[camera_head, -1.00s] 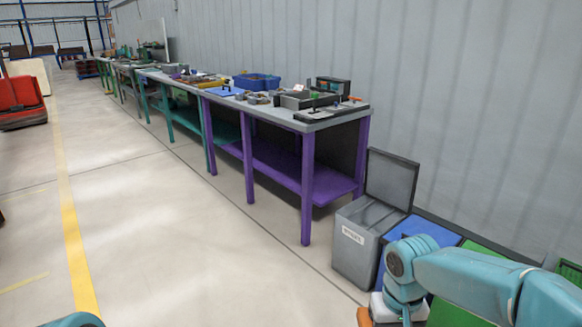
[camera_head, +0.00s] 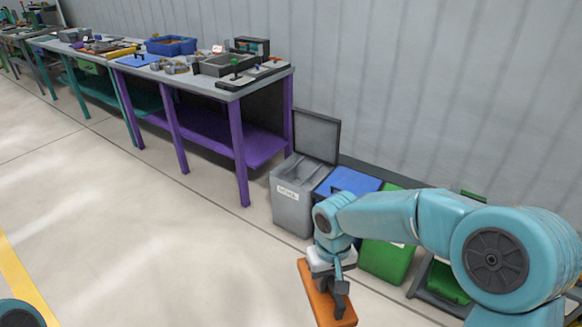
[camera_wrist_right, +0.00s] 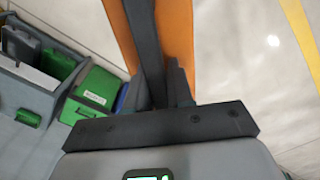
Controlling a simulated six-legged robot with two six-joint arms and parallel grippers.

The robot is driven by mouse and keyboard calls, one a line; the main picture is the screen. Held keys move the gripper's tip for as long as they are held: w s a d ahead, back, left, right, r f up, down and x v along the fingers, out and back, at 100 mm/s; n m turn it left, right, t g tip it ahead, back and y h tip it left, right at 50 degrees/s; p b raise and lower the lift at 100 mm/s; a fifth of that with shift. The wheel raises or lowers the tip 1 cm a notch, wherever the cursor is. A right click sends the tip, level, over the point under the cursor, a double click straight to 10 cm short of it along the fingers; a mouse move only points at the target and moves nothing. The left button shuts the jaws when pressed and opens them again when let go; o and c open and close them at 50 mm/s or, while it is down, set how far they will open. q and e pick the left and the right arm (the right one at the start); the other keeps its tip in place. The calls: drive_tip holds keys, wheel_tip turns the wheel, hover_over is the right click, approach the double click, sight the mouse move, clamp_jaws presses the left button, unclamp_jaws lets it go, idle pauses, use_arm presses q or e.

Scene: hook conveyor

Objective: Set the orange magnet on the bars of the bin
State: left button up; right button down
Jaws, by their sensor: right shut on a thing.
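The orange magnet (camera_head: 318,292) is a long flat orange block held in the air by my right gripper (camera_head: 340,284), in front of the bins. My gripper is shut on its dark handle. In the right wrist view the orange block (camera_wrist_right: 176,45) runs up behind the dark fingers (camera_wrist_right: 166,88). A grey bin (camera_head: 292,208) with a white label stands on the floor beyond the magnet, up and left of it in the head view. Its lid (camera_head: 316,138) is raised. I cannot make out bars in its opening. My left gripper is out of view.
A blue bin (camera_head: 346,181) and a green bin (camera_head: 388,260) stand to the right of the grey bin, along the wall. A purple-legged workbench (camera_head: 238,155) loaded with trays and tools stands to its left. The floor (camera_head: 130,240) at the left is clear.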

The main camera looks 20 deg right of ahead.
drive_tip(key=shift+r, duration=0.1)
wheel_tip(320, 180, up, 5)
drive_tip(key=shift+s+f, duration=0.1)
drive_tip(key=shift+s, duration=0.05)
drive_tip(key=shift+w+a, duration=0.1)
drive_tip(key=shift+w, duration=0.25)
